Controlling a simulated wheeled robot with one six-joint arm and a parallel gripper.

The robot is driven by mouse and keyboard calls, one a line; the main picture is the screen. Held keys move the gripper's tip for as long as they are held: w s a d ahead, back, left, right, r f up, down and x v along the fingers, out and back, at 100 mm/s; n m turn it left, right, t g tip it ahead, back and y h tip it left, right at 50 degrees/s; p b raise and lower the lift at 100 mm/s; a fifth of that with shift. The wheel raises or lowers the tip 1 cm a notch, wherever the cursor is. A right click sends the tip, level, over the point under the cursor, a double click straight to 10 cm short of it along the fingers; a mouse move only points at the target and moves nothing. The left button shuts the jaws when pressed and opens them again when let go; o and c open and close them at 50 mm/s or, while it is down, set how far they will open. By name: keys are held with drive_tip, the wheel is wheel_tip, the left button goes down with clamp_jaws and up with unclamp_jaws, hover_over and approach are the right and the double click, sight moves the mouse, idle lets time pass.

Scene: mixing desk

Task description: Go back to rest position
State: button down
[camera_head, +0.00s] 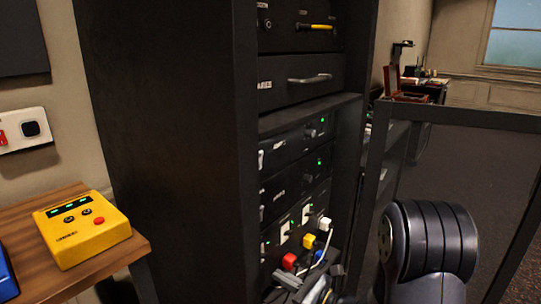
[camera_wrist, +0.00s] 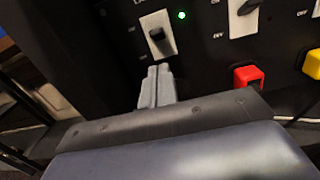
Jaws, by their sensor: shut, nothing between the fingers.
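My gripper (camera_wrist: 157,72) is shut and empty in the wrist view. Its two grey fingertips lie side by side, just below a white switch plate (camera_wrist: 157,34) with a black toggle. Whether the tips touch the panel cannot be told. In the head view, my gripper (camera_head: 287,280) is small and partly hidden at the lower middle, in front of the rack (camera_head: 180,130). A green light (camera_wrist: 182,15) glows right of the switch. A red plug (camera_wrist: 248,76) and a yellow plug (camera_wrist: 312,64) sit to the right of my fingers.
The rack's lower panel holds a red plug (camera_head: 289,260), a yellow plug (camera_head: 308,241) and a white plug (camera_head: 324,224) with cables close to my gripper. A yellow box (camera_head: 82,230) sits on a wooden table (camera_head: 125,250) at left. Open floor (camera_head: 480,165) lies at right, beyond a dark frame.

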drive_tip(key=s+d+f+t+b, duration=0.1)
drive_tip(key=s+d+f+b, duration=0.1)
drive_tip(key=s+d, duration=0.1)
drive_tip(key=shift+d+f+t+y+b, duration=0.3)
drive_tip(key=shift+d+y, duration=0.1)
drive_tip(key=shift+d, duration=0.4)
drive_tip(key=shift+w, duration=0.1)
